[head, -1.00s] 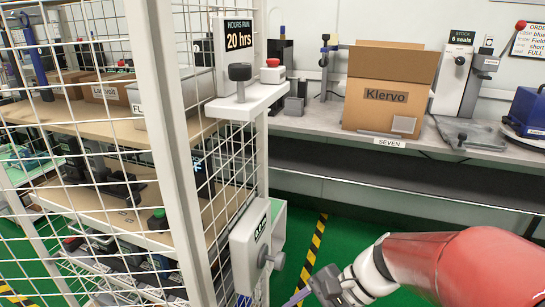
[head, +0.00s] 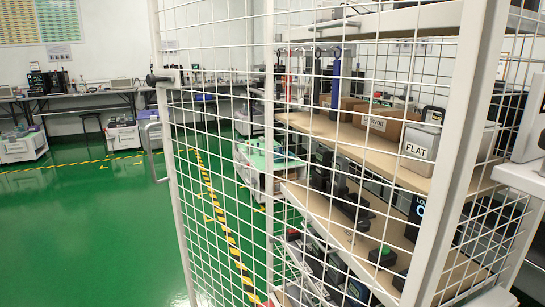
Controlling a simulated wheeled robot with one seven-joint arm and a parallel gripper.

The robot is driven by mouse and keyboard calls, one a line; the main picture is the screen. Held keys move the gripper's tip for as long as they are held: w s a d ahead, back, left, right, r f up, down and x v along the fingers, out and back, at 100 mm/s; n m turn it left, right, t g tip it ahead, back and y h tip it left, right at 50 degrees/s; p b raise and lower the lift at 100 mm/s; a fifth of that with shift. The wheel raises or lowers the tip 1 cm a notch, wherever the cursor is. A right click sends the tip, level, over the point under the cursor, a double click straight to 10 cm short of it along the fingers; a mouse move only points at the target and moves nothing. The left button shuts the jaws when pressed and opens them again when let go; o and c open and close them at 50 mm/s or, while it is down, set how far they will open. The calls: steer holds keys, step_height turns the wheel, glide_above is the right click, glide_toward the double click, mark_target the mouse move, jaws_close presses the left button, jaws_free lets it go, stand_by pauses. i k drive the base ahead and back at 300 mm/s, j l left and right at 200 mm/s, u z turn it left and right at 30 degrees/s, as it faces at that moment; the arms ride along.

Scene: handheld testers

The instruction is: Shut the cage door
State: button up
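The cage door (head: 222,130) is a white wire-mesh panel in a white frame. Its handle side is at the left, with a grey pull handle (head: 153,150) and a dark-tipped latch (head: 160,79) above it. A thick white cage post (head: 449,170) stands at the right. The door's left edge appears well left of another, thinner white upright (head: 269,120), and it looks open, though how far I cannot tell. The cage's shelves (head: 405,148) show through the mesh. My gripper is out of view.
Green floor (head: 90,220) left of the door is clear, marked with yellow-black tape (head: 225,230). Benches (head: 85,100) and white crates (head: 22,147) line the back. A white ledge (head: 524,178) juts in at right.

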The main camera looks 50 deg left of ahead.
mark_target(472, 15)
steer(key=u, duration=2.2)
